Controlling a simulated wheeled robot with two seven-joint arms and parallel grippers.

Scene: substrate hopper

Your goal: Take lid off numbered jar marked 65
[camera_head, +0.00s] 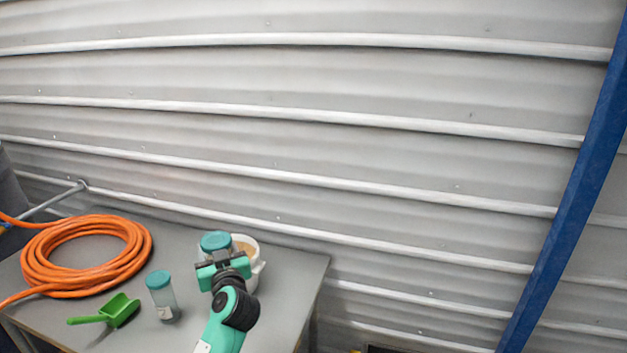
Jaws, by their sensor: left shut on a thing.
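A teal lid (215,241) shows at the tip of my left gripper (218,259), over the right part of the table. The gripper is shut on it. My gripper and wrist cover what is below the lid, so I cannot tell whether a jar is under it. A clear jar (164,301) with its own teal lid (158,279) stands upright on the table to the left of the gripper. It has a pale label low on its side. I cannot read a number on it. My right gripper is not in view.
A white tub (257,267) with brownish contents stands just behind my gripper, partly hidden. A green scoop (119,310) and a coiled orange hose (86,257) lie to the left on the grey table (290,274). A blue post (567,200) rises at right before the corrugated wall.

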